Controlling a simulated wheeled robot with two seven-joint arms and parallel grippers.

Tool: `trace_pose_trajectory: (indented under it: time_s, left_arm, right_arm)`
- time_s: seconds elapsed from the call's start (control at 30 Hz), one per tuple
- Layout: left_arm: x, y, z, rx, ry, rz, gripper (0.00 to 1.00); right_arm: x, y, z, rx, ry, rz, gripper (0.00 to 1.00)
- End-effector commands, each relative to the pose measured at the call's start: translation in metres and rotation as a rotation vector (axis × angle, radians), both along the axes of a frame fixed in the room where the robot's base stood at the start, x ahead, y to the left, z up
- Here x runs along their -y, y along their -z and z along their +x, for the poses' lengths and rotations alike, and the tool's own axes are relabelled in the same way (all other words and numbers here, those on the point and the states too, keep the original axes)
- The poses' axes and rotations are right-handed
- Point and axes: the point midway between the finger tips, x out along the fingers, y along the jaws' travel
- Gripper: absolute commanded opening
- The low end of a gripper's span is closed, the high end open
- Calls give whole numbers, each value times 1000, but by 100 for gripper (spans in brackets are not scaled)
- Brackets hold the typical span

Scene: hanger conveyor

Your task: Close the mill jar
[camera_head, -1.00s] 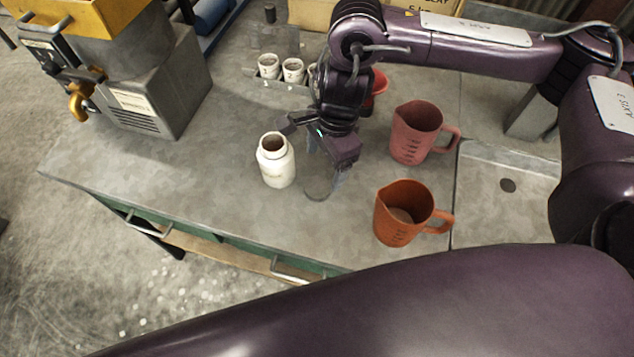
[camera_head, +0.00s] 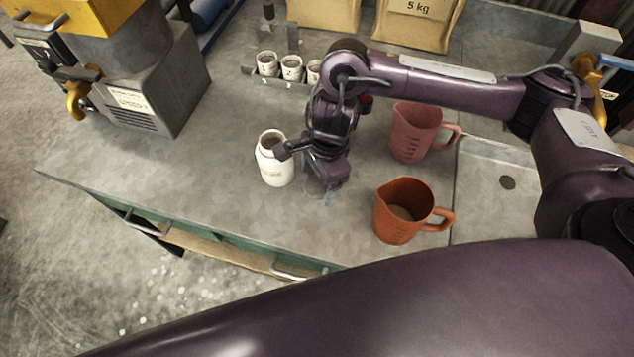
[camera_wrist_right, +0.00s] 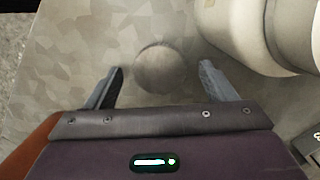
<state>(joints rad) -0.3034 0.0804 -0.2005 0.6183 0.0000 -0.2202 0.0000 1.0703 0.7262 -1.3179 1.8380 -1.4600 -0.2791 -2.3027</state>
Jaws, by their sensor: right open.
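The mill jar (camera_head: 275,160) is a white, open-mouthed jar standing upright on the grey bench; its pale side also fills the upper right of the right wrist view (camera_wrist_right: 240,30). A round, smooth grey piece that looks like its lid (camera_wrist_right: 166,67) lies on the bench beside the jar. My right gripper (camera_wrist_right: 162,67) is open, with one finger on each side of the round piece and nothing gripped. In the head view my right gripper (camera_head: 328,195) points down just right of the jar and mostly hides that piece. My left gripper is out of view.
An orange jug (camera_head: 388,228) with something in it and a pinkish-red jug (camera_head: 405,150) stand to the right. Small white numbered cups (camera_head: 291,68) sit in a rack behind. A grey mill (camera_head: 150,95) stands at left. Paper bags (camera_head: 418,25) are at the back.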

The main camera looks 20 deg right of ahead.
Motion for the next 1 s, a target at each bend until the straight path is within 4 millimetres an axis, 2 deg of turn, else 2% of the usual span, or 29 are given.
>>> trace_pose_trajectory:
  time_s: [0.1, 0.43, 0.8, 1.0]
  left_arm:
    - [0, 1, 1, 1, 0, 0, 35]
    - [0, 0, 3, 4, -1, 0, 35]
    - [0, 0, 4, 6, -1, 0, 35]
    - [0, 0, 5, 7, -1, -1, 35]
  right_arm:
    - [-1, 6, 0, 0, 2, 0, 77]
    - [-1, 5, 0, 1, 1, -1, 77]
    - [-1, 5, 0, 1, 1, -1, 30]
    - [-1, 5, 0, 1, 1, -1, 30]
